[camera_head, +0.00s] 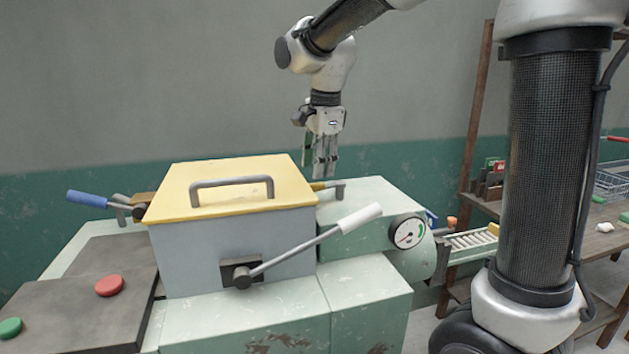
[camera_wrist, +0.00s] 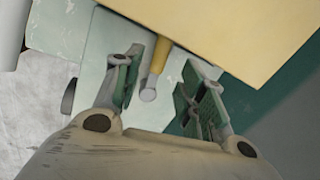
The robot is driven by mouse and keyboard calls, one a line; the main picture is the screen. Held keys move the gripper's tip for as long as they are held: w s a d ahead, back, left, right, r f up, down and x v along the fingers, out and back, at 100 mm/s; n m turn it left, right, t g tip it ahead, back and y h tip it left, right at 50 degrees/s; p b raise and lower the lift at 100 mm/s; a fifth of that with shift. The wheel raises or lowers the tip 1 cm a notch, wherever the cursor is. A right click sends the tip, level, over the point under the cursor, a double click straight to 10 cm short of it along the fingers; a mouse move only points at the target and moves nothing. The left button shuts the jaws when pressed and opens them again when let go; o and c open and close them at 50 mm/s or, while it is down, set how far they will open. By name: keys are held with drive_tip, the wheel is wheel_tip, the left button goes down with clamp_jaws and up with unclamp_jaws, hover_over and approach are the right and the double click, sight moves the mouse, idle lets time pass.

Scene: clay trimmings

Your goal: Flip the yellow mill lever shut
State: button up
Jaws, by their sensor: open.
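The yellow lever (camera_head: 319,187) sticks out at the right side of the mill, just below the yellow lid, and is mostly hidden in the head view. In the wrist view the yellow lever (camera_wrist: 160,60) has a pale grey round end and lies between my fingers. My gripper (camera_head: 325,172) is open and points down above the lever's area, behind the lid's right edge. In the wrist view my gripper (camera_wrist: 160,85) shows two green-padded fingers spread on either side of the lever's end. I cannot tell whether they touch it.
The yellow lid (camera_head: 235,185) with a grey handle covers the grey mill box (camera_head: 210,260). A white-handled lever (camera_head: 330,232) crosses its front, and a blue-handled lever (camera_head: 88,199) sits at left. A gauge (camera_head: 407,232), a red button (camera_head: 109,286) and a green button (camera_head: 10,328) are nearby.

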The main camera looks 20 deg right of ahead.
sight(316, 184)
drive_tip(key=f, duration=0.2)
drive_tip(key=w+f, duration=0.1)
drive_tip(key=f, duration=0.2)
drive_tip(key=shift+a, duration=0.1)
drive_tip(key=shift+c, duration=0.5)
clamp_jaws()
